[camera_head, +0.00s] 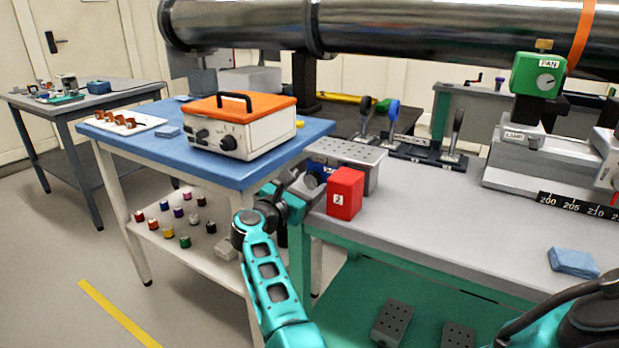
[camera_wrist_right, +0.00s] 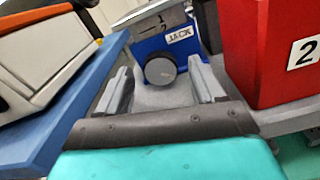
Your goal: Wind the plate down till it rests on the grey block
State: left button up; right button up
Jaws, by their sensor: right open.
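The jack (camera_wrist_right: 152,45) is blue, carries a JACK label and has a dark round knob (camera_wrist_right: 160,71) on its face. Its perforated grey plate (camera_head: 345,151) lies level on top in the head view. My right gripper (camera_wrist_right: 161,82) is open, with one finger on each side of the knob in the picture; I cannot tell whether they touch it. In the head view the right gripper (camera_head: 299,188) is at the jack's near left side. A grey face (camera_head: 372,178) shows below the plate's right end; I cannot tell whether it is the grey block or any gap above it. My left gripper is out of view.
A red block (camera_head: 345,193) marked 2 stands close in front of the jack, right of my gripper. An orange-topped box (camera_head: 242,125) sits on the blue table to the left. The grey bench (camera_head: 450,215) is clear to the right, up to a blue cloth (camera_head: 573,262).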

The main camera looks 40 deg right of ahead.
jog(key=shift+w+d, duration=0.1)
jog(key=shift+d, duration=0.1)
jog(key=shift+c, duration=0.5)
jog(key=c, duration=1)
jog(key=shift+o, duration=0.2)
jog(key=n+p, duration=0.1)
jog(key=n, duration=0.2)
jog(key=shift+r+n, duration=0.1)
jog(key=shift+n, duration=0.2)
jog(key=shift+w+n+p, duration=0.15)
jog(key=shift+n+p, duration=0.35)
jog(key=shift+n, duration=1)
